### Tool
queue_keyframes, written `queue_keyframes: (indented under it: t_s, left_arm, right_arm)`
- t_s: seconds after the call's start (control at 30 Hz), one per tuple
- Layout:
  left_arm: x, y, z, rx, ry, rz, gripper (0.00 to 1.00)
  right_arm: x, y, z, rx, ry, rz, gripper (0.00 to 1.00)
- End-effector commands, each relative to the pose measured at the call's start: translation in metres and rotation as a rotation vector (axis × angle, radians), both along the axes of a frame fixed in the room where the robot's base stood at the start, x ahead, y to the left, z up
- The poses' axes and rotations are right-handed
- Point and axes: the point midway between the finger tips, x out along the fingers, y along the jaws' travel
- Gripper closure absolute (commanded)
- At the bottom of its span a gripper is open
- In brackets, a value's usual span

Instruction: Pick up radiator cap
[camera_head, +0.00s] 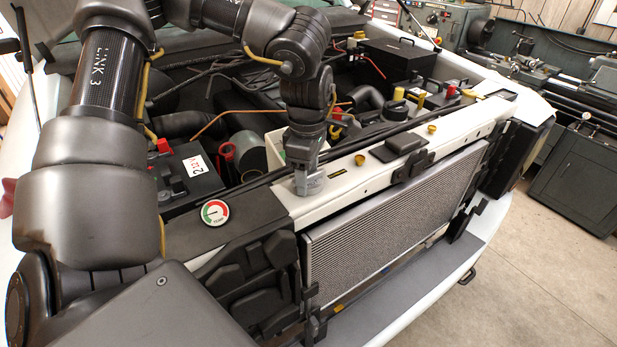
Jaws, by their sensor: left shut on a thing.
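The radiator cap (312,185) is a small grey metal piece at the left part of the white front crossmember, above the radiator. My left gripper (303,168) points down from above and is shut on the cap. The gripper partly hides the cap. I cannot tell whether the cap is seated or slightly raised. My right gripper is not in view.
The radiator (395,220) stands below the white crossmember (362,178). A round gauge (215,212) and a battery (187,172) are to the left. Open floor (540,260) is at right.

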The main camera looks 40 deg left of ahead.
Motion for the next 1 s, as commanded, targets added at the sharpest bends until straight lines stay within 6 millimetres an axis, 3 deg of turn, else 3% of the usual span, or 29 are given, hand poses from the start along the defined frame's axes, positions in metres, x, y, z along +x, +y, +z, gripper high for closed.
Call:
queue_keyframes:
  t_s: [0.2, 0.37, 0.47, 0.77, 1.0]
  left_arm:
    - [0.001, 0.0, 0.003, 0.0, -0.001, -0.001, 0.69]
    - [0.002, 0.0, 0.018, 0.002, -0.006, -0.001, 0.69]
    - [0.002, 0.0, 0.038, 0.002, -0.008, 0.001, 0.69]
    - [0.001, -0.001, 0.121, 0.003, -0.007, 0.002, 0.69]
    - [0.001, -0.001, 0.168, -0.002, -0.001, 0.0, 0.69]
  right_arm:
    - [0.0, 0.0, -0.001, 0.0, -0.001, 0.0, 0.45]
    - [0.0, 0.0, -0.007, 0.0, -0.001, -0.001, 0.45]
    - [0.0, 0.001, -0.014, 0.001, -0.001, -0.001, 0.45]
    - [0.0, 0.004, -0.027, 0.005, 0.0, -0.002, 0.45]
    - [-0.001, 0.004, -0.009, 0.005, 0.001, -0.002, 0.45]
